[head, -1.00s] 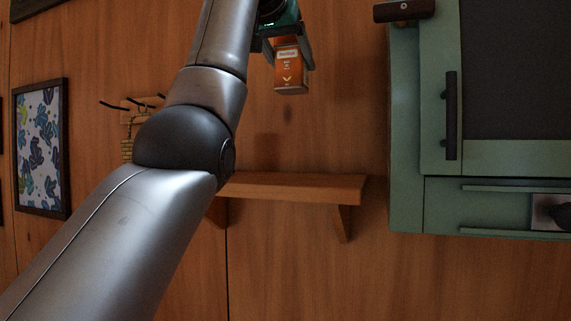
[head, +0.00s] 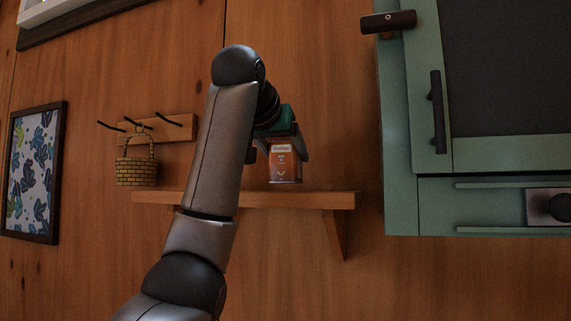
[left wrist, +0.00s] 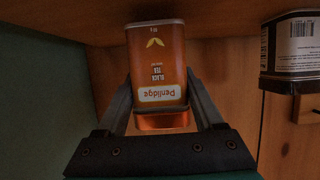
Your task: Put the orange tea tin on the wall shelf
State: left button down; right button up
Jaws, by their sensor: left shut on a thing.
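The orange tea tin (head: 284,166) is upright between the fingers of my left gripper (head: 279,156), which is shut on it. Its base is at the wall shelf's (head: 300,199) top, right of the shelf's middle; I cannot tell whether it touches. The left wrist view shows the tin (left wrist: 158,65) upside down, label facing the camera, with a finger of the gripper (left wrist: 160,85) on each side and the shelf board (left wrist: 60,18) along the top. My left arm covers part of the shelf in the head view. My right gripper is not in view.
A dark container with a white barcode label (left wrist: 298,45) is beside the tin in the left wrist view. A hook rack (head: 175,127) with a basket (head: 137,172) hangs left of my arm. A green cabinet (head: 400,205) stands right of the shelf.

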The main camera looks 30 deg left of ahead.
pick_arm(q)
jog(key=shift+f, duration=0.6)
jog(key=shift+r, duration=0.1)
jog(key=shift+f, duration=0.25)
grip_release()
jog(key=shift+r, duration=0.1)
